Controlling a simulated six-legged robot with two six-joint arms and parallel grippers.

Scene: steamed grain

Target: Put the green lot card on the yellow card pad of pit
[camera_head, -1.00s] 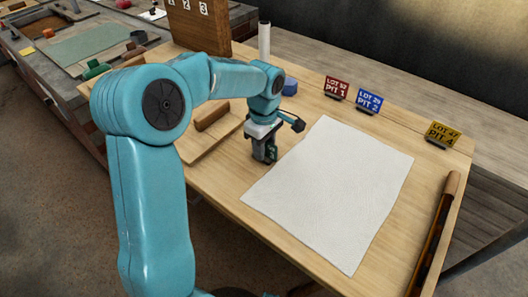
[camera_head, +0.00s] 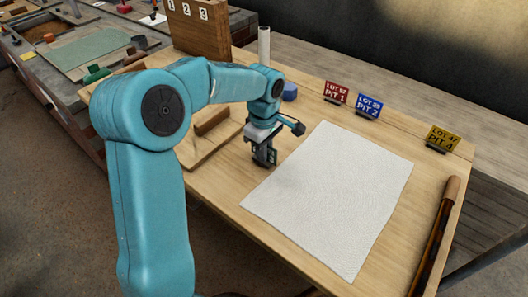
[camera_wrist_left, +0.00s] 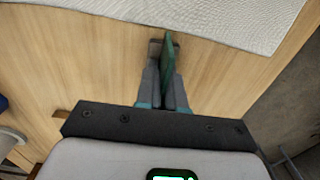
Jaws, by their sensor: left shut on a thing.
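The green lot card (camera_wrist_left: 168,52) is upright and edge-on between the fingers of my left gripper (camera_wrist_left: 164,72) in the wrist view. In the head view my left gripper (camera_head: 266,160) is shut on the card, low over the wooden table, just left of the white cloth; only a small dark green part of the card shows. A small flat yellow patch (camera_head: 28,55) lies on the bench at the far left; I cannot tell if it is the card pad. My right gripper is not in view.
Red (camera_head: 336,92), blue (camera_head: 368,105) and yellow (camera_head: 441,138) lot cards stand along the table's back edge. A white cloth (camera_head: 335,195) covers the middle. A dark rod (camera_head: 437,235) lies right. A numbered wooden board (camera_head: 198,32) stands behind, and a green mat (camera_head: 88,47) lies on the left bench.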

